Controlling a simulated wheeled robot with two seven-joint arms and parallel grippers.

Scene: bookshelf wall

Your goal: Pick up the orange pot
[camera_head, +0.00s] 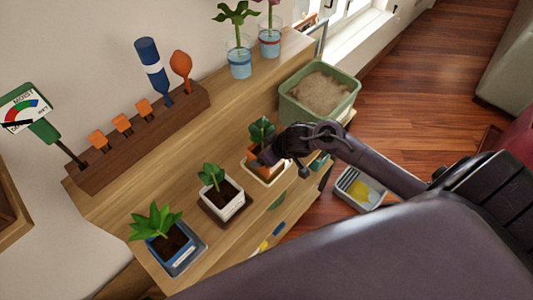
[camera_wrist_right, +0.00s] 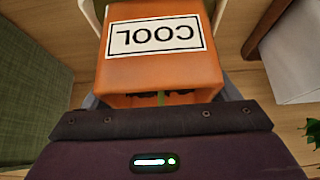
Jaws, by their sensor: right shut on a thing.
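The orange pot (camera_head: 258,163) holds a green leafy plant and is at the far end of the row of three pots on the wooden shelf. It is over a cream saucer (camera_head: 264,181); I cannot tell whether it touches the saucer. My right gripper (camera_head: 268,158) is shut on the pot from the right side and hides part of it. In the right wrist view the orange pot (camera_wrist_right: 160,72) fills the middle, its "COOL" label upside down. My left gripper is not in view.
A white pot (camera_head: 226,200) and a blue pot (camera_head: 170,243) stand nearer on the same shelf. A green bin (camera_head: 348,103) of brown material is beyond the orange pot. A wooden tool rack (camera_head: 125,160) lines the wall. A grey basket (camera_head: 358,200) is lower right.

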